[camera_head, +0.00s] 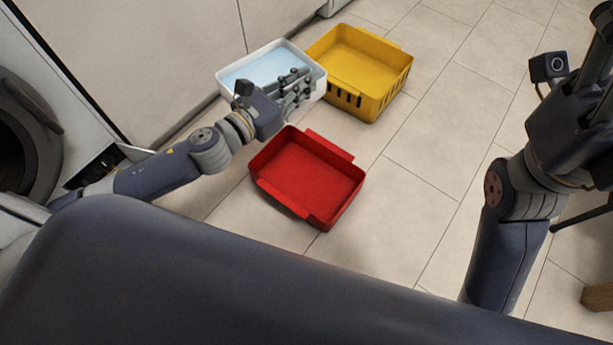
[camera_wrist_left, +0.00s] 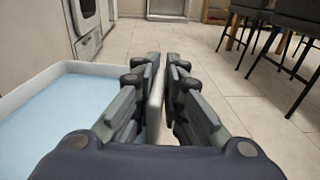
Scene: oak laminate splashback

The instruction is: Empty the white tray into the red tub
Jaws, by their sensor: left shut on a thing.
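The white tray (camera_head: 320,86) is at the upper middle in the head view, with a flat light blue inside. No separate loose pieces show in it. My left gripper (camera_head: 294,86) is shut on the tray's near right wall. In the left wrist view the white wall is between the fingers of the gripper (camera_wrist_left: 157,82), and the tray (camera_wrist_left: 28,90) spreads to the left. The red tub (camera_head: 310,172) stands on the floor nearer to me, below and right of the tray, and looks empty. My right gripper (camera_head: 585,90) is at the right edge, partly cut off; its fingers are unclear.
A yellow crate (camera_head: 372,66) with slotted sides stands right of the white tray and looks empty. Pale cabinet fronts (camera_head: 135,60) run along the left. The tiled floor (camera_head: 440,140) right of the red tub is clear. Dark chairs (camera_wrist_left: 285,30) stand at the right in the left wrist view.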

